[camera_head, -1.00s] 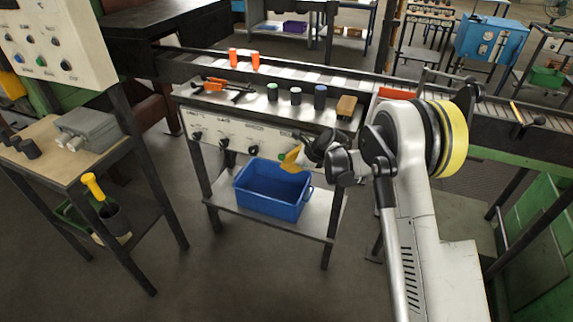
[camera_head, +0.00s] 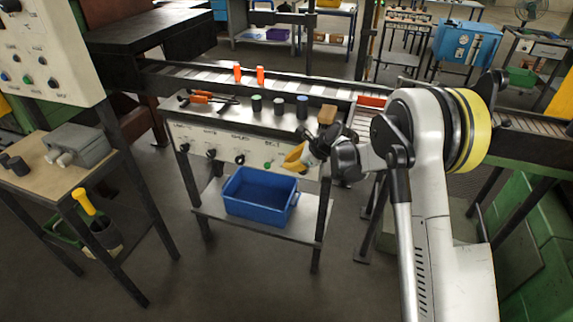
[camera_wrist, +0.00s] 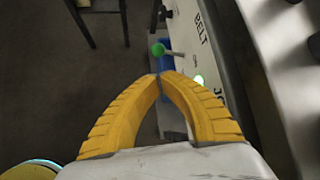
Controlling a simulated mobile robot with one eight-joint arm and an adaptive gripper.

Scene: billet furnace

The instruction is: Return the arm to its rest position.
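My arm reaches forward on the right of the head view, bent at the elbow. My gripper (camera_head: 287,164), with yellow fingers, is in front of the right part of the white control panel (camera_head: 222,146). In the wrist view the ribbed fingers (camera_wrist: 159,76) meet at their tips, with nothing seen between them. A green-knobbed lever (camera_wrist: 158,49) shows just beyond the tips; its knob also shows left of my gripper in the head view (camera_head: 267,164). A lit green spot (camera_wrist: 199,80) is on the panel beside the right finger.
A blue bin (camera_head: 258,212) stands on the shelf below the panel. Several small cylinders and a brown block (camera_head: 327,114) stand on the bench top. A conveyor (camera_head: 200,72) runs behind. A side table (camera_head: 40,176) with a grey device is on the left. Floor in front is clear.

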